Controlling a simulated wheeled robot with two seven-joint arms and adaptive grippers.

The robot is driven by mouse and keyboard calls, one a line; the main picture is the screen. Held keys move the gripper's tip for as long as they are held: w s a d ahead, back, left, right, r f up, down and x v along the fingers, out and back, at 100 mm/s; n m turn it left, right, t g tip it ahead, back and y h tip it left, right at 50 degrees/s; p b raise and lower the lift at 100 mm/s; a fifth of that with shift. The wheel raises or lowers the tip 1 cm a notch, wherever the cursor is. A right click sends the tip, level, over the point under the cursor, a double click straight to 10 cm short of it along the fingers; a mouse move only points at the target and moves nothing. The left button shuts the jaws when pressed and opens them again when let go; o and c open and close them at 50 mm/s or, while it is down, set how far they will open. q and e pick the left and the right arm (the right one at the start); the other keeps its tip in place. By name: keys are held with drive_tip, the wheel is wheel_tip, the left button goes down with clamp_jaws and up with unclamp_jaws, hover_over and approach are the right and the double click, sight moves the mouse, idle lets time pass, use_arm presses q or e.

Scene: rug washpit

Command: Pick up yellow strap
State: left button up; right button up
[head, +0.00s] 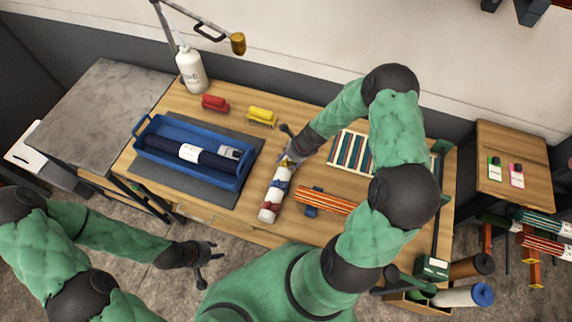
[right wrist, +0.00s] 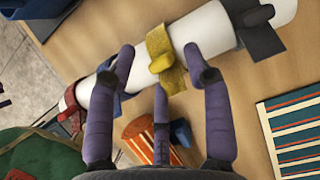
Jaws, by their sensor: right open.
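The yellow strap (right wrist: 172,72) lies around a white roll (right wrist: 208,30), with a raised yellow tab on top. In the head view the strap (head: 286,161) is mostly hidden by my right gripper (head: 288,157). In the right wrist view my right gripper (right wrist: 160,66) is open. Its two outer fingertips are on either side of the strap, close to the roll, and its third finger is below; I cannot tell whether they touch. My left gripper (head: 205,256) is open and empty in front of the table.
The roll also bears a dark strap (right wrist: 257,32), a blue strap (right wrist: 106,72) and a red strap (right wrist: 70,112). A striped bundle (head: 325,201) lies just right of it. A blue tray (head: 240,173) stands left; yellow (head: 262,116) and red (head: 215,103) brushes lie behind.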

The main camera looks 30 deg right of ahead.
drive_tip(key=shift+w+a+f, duration=0.15)
drive_tip(key=shift+w+f, duration=0.05)
drive_tip(key=shift+f, duration=0.3)
clamp_jaws()
drive_tip(key=shift+r, duration=0.15)
